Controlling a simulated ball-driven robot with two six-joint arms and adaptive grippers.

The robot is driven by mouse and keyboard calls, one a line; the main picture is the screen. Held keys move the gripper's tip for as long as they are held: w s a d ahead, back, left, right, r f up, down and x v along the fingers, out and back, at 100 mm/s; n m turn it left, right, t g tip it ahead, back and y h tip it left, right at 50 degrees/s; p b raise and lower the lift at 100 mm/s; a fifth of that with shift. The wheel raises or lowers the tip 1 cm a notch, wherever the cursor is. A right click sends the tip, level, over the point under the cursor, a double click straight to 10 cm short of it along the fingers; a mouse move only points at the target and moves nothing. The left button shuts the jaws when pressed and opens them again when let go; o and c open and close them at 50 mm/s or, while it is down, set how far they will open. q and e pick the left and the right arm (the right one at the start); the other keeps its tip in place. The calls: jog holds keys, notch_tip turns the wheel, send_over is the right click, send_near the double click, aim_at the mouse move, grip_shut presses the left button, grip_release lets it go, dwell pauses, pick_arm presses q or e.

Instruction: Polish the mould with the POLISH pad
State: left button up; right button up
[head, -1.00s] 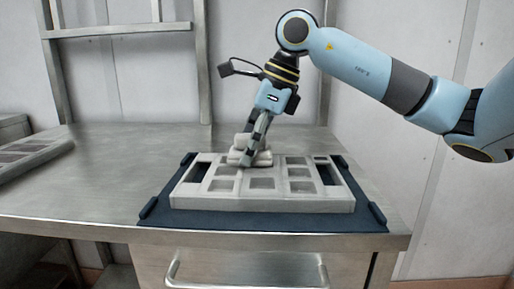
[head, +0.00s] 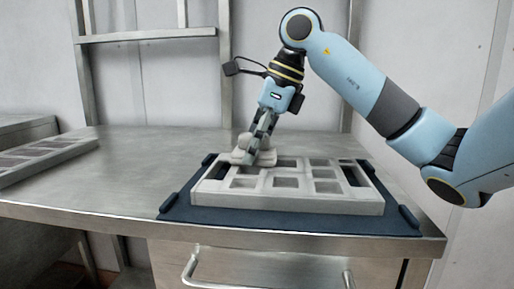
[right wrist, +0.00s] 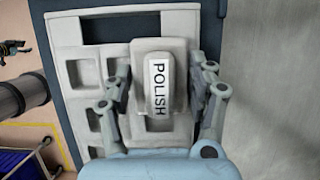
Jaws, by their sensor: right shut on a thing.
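The mould (head: 300,203) is a light grey slab with several square pockets, lying on a dark blue mat (head: 240,222) on the steel bench. It also shows in the right wrist view (right wrist: 66,36). My right gripper (head: 257,146) is shut on the POLISH pad (head: 243,157), a pale block with a raised grip. In the right wrist view the fingers stand on both sides of the pad's grip, and its label reads POLISH (right wrist: 160,88). The pad sits over the far left part of the mould and seems to touch its top; it hides some pockets. My left gripper is not in view.
Another grey pocketed slab (head: 50,155) lies at the left end of the bench. The steel bench top (head: 130,165) is clear between it and the mat. The mat has raised dark corner pieces (head: 408,215). A drawer with a handle (head: 265,285) is below the bench edge.

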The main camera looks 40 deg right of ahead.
jog(key=shift+r, duration=0.1)
notch_tip(320, 180, up, 8)
jog(key=p, duration=0.5)
dwell(0.7)
